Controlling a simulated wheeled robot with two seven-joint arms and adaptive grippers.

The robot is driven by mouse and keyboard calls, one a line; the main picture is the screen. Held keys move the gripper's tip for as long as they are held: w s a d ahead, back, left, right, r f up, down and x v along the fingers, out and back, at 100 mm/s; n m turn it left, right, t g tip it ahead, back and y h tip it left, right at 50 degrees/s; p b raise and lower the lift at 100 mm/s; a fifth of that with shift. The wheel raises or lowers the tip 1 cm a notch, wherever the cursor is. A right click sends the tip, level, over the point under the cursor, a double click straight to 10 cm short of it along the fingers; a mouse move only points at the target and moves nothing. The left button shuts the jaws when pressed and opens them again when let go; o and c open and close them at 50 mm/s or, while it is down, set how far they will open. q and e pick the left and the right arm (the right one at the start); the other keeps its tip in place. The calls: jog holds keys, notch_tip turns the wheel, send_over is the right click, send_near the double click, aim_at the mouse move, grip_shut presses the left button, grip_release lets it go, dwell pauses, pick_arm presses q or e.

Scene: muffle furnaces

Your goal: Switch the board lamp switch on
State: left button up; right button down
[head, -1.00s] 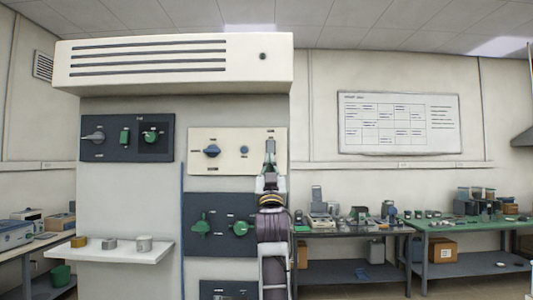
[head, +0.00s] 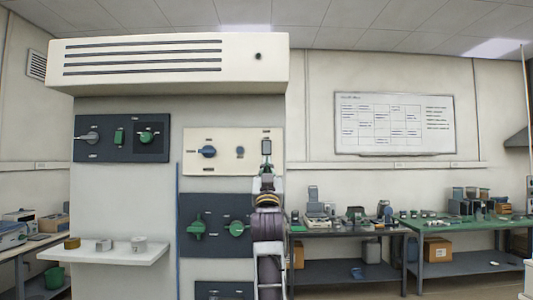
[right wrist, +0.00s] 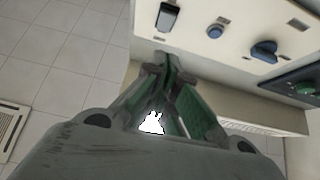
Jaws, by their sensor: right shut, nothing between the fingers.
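A cream panel (head: 222,162) on the furnace front carries a dark rocker switch (head: 266,147) at its right side, with small lettering above it too small to read for sure. The switch also shows at the top of the right wrist view (right wrist: 167,17). My right gripper (head: 267,172) is just below the switch in the head view, apart from it, shut and empty. In the right wrist view its fingers (right wrist: 163,62) come together below the switch, near the panel's edge. I cannot tell which way the rocker is set. My left gripper is not in view.
The same panel has a blue knob (head: 208,151) and a small blue button (head: 240,151). Dark panels with green controls lie to the left (head: 122,154) and below (head: 203,247). A white shelf (head: 105,256) juts out at lower left. Benches (head: 345,231) stand at right.

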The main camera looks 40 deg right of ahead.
jog(key=p, duration=0.4)
send_near(267, 145)
notch_tip(267, 145, up, 4)
jog(key=w, duration=0.1)
jog(key=shift+w+d+f+p, duration=0.15)
jog(key=shift+w+d+p, duration=0.1)
jog(key=shift+w+d, duration=0.25)
jog(key=shift+w+d+f+p, duration=0.2)
jog(key=shift+w+d, duration=0.25)
jog(key=shift+d, duration=0.2)
jog(key=shift+w+d+f+t+b, duration=0.25)
jog(key=shift+w+t+b, duration=0.05)
jog(key=shift+b, duration=0.7)
jog(key=shift+s, duration=0.1)
